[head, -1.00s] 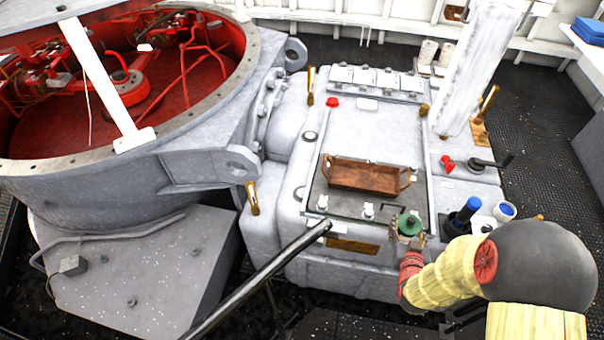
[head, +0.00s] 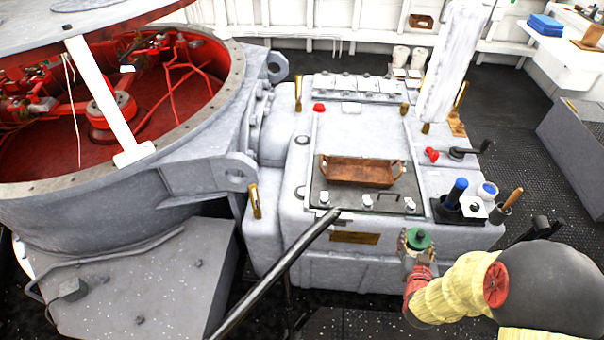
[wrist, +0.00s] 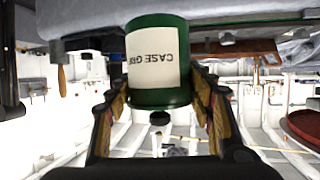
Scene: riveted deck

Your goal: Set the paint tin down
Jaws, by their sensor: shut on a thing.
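The paint tin is green with a pale label of dark lettering, and in the wrist view the tin (wrist: 158,62) sits between my gripper's fingers. The lettering appears upside down there. In the head view the tin's green top (head: 418,238) shows at the end of my arm, in front of the grey machine housing's front right edge. My gripper (head: 417,252) is shut on the tin, and its two fingers flank the tin in the wrist view (wrist: 160,95). The tin's lower part is hidden by my gripper in the head view.
A brown wooden tray (head: 358,171) stands on a dark mat (head: 338,198) on the housing. Blue-handled and wooden-handled tools (head: 455,192) stand at its right edge. A black bar (head: 280,270) slants up to the mat's front. Dark floor (head: 545,185) is clear at right.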

